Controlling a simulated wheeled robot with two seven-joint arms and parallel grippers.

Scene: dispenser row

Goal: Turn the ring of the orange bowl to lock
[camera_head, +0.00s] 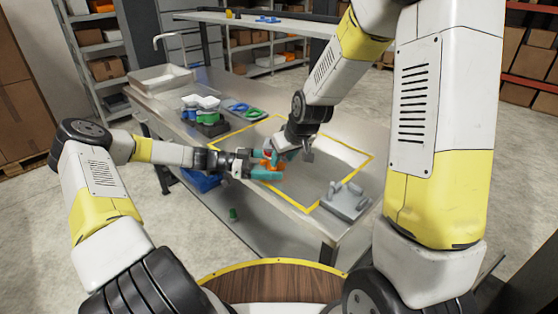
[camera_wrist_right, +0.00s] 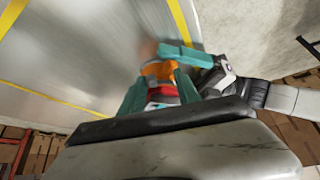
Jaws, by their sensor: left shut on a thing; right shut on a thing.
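The orange bowl (camera_head: 269,164) is held above the steel table, between my two grippers. My left gripper (camera_head: 272,168) comes in from the left with teal fingers shut on the bowl. My right gripper (camera_head: 276,155) reaches down from above and is shut on the bowl's ring; its fingers hide much of it. In the right wrist view, the orange piece (camera_wrist_right: 158,70) sits between the teal fingertips of my right gripper (camera_wrist_right: 161,82). A red part (camera_wrist_right: 163,92) lies nearer the palm. A teal finger of my left gripper (camera_wrist_right: 185,54) crosses beyond. The ring's turn angle cannot be read.
A yellow outline marks the steel table (camera_head: 235,150). A grey fixture with a handle (camera_head: 347,201) stands at the right front. Green and blue pieces (camera_head: 245,111) and a dark stand with white tops (camera_head: 205,116) are behind at left. A sink (camera_head: 160,79) is farther back.

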